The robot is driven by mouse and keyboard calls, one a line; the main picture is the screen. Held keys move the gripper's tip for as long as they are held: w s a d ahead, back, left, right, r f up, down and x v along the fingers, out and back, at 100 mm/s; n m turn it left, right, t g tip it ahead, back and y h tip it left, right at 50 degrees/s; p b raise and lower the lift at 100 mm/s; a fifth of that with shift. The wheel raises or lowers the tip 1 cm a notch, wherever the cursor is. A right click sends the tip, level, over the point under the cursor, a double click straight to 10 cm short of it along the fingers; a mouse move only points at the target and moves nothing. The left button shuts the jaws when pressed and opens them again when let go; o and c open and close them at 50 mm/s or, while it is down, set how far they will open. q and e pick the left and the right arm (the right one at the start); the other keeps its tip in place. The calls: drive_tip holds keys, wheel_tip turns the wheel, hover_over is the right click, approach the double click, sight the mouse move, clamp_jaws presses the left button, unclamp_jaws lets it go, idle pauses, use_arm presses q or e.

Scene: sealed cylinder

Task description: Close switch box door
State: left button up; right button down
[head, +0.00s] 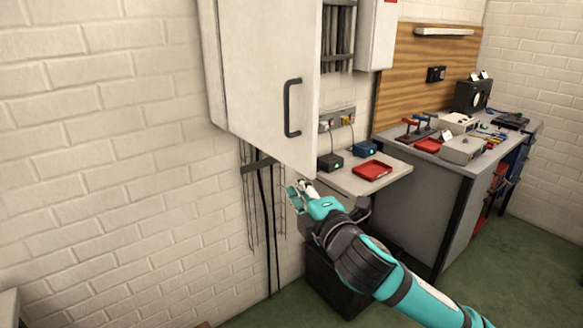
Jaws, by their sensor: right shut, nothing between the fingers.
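The switch box (215,75) hangs on the white brick wall at the upper middle of the head view. Its pale door (262,60) stands open, swung out from the wall, with a dark bar handle (292,108) near its right edge. Part of the interior is hidden behind the door. My right gripper (294,192) is shut and empty, just below the door's lower right corner; I cannot tell whether it touches the door. My left gripper is not in view.
Dark cables (268,220) hang down the wall below the box. A small shelf (350,183) with a red tray (372,170) is right of my gripper. A dark bin (333,280) stands beneath. A cluttered workbench (425,190) is farther right. Green floor shows at lower right.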

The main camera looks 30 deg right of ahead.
sight(297, 168)
drive_tip(key=w+d+p, duration=0.1)
drive_tip(key=w, duration=0.1)
drive_tip(key=w+d+p, duration=0.1)
drive_tip(key=w+d, duration=0.1)
drive_tip(key=w, duration=0.1)
drive_tip(key=w+d+p, duration=0.1)
drive_tip(key=w+d, duration=0.1)
drive_tip(key=w, duration=0.1)
drive_tip(key=shift+w, duration=0.1)
